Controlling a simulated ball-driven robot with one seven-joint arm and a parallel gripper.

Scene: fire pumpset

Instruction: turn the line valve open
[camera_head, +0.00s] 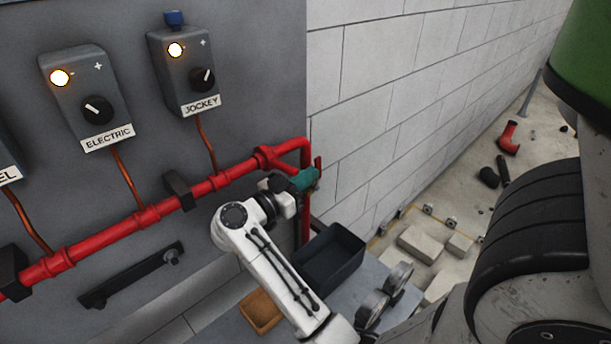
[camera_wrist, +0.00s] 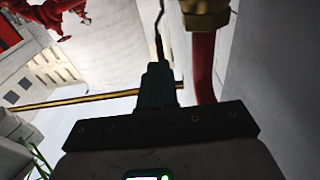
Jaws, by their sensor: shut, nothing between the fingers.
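The red pipe (camera_head: 222,179) runs along the grey panel and turns down at its right end. A small red upright piece (camera_head: 318,168), perhaps the line valve's handle, shows at that end, partly hidden by my gripper. My gripper (camera_head: 306,180), with teal fingers, is right beside it; I cannot tell whether they touch. In the wrist view my gripper (camera_wrist: 157,75) is shut and empty, its dark fingers together. A brass fitting (camera_wrist: 206,12) sits above a red pipe (camera_wrist: 203,65), just right of the fingers. The valve's setting cannot be read.
Control boxes labelled ELECTRIC (camera_head: 85,95) and JOCKEY (camera_head: 185,72) are on the panel. A white block wall (camera_head: 400,90) stands behind. Blocks (camera_head: 422,242) lie on the floor at right.

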